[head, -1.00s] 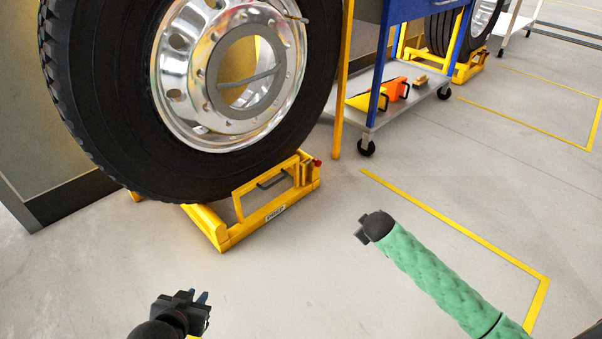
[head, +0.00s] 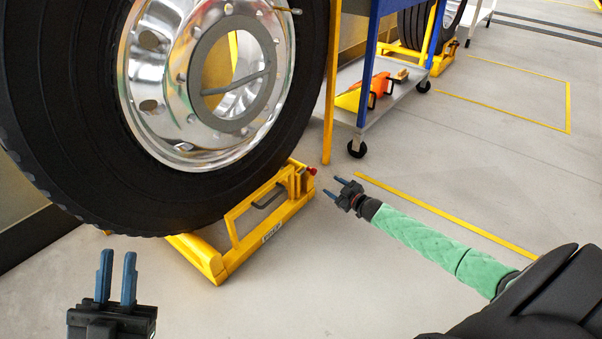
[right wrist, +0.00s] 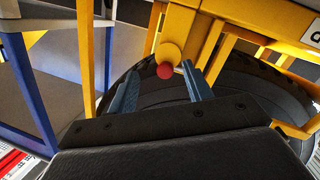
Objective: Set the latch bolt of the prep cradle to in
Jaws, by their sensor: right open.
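The yellow prep cradle (head: 295,208) stands on the floor under a large truck wheel (head: 60,120). The latch bolt's red knob (head: 312,171) sticks out at the cradle's right end. My right gripper (head: 334,187) is open and empty, just right of the knob, with its fingers pointing at it. In the right wrist view the red knob (right wrist: 165,71) and its yellow collar (right wrist: 170,54) appear between the two blue fingers (right wrist: 160,80), near the tips; I see no contact. My left gripper (head: 118,254) is open and empty at lower left, fingers pointing up, away from the cradle.
A blue-framed trolley (head: 355,132) with orange and yellow items on its lower shelf stands behind the cradle. A yellow post (head: 330,90) rises close behind the knob. Floor to the right is clear, with yellow lines (head: 440,212).

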